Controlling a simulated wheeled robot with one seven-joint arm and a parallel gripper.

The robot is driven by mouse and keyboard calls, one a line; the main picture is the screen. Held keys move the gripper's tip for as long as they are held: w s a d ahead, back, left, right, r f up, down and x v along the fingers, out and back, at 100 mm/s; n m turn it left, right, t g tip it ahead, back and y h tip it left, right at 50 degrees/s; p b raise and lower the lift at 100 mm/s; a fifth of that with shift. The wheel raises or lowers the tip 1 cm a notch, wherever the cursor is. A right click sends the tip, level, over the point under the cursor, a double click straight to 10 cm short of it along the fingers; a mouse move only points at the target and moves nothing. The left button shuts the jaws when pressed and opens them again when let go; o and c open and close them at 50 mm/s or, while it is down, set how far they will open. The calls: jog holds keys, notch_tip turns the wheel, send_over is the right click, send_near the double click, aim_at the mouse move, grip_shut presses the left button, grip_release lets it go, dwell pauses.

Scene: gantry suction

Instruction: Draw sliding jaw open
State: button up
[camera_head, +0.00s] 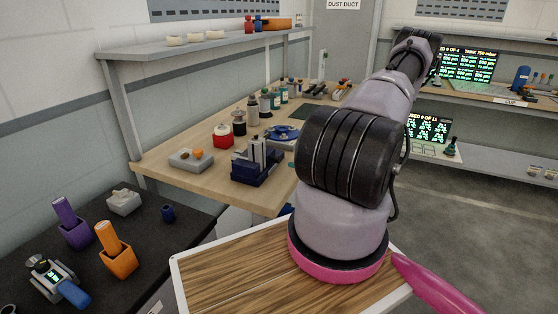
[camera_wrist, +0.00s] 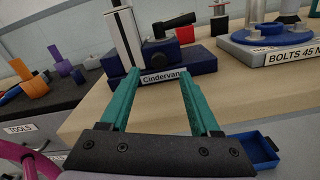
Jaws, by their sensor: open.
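A dark blue vise-like fixture (camera_head: 258,168) with upright silver plates stands near the front edge of the wooden bench. In the wrist view the fixture (camera_wrist: 185,62) shows a label reading "Cindervan", a tall silver upright at left and a black handle on top. I cannot tell clearly which part is the sliding jaw. My gripper (camera_wrist: 160,76) has two teal fingers, open and apart, pointing at the labelled front face. Nothing shows between the fingers; the tips overlap the base in the picture, and contact is unclear. In the head view my arm hides the gripper.
A small blue tray (camera_wrist: 257,150) juts out below right. A grey box (camera_head: 191,160), a red box (camera_head: 222,136) and bottles share the bench (camera_head: 160,163). A black tool table (camera_head: 150,235) is at left.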

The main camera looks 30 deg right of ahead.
aim_at(279, 159)
jog(key=x, duration=0.7)
jog(key=shift+w+a, duration=0.25)
jog(key=shift+w, duration=0.1)
grip_shut()
dwell(1.0)
